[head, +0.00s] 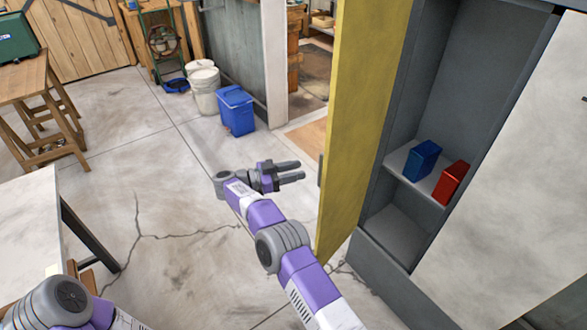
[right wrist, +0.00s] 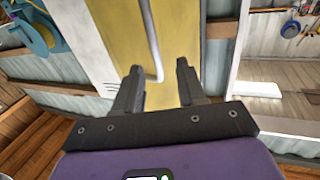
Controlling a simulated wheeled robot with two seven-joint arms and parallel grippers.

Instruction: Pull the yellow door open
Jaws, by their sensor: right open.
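The yellow door (head: 362,110) of the grey cabinet stands swung open in the head view, showing the shelves inside. My right gripper (head: 301,170) is open and empty, just left of the door's outer edge, with its fingers pointing toward it. In the right wrist view, the yellow door (right wrist: 185,40) fills the upper middle. Its pale bar handle (right wrist: 152,40) appears between the tips of my open right gripper (right wrist: 160,72); whether the fingers reach around it I cannot tell. Part of my left arm shows at lower left, but its gripper is out of view.
A blue box (head: 422,160) and a red box (head: 451,183) stand on a cabinet shelf (head: 403,178). A blue bin (head: 237,110) and white buckets (head: 204,90) stand farther back. A table (head: 30,235) is at left. The floor between is clear.

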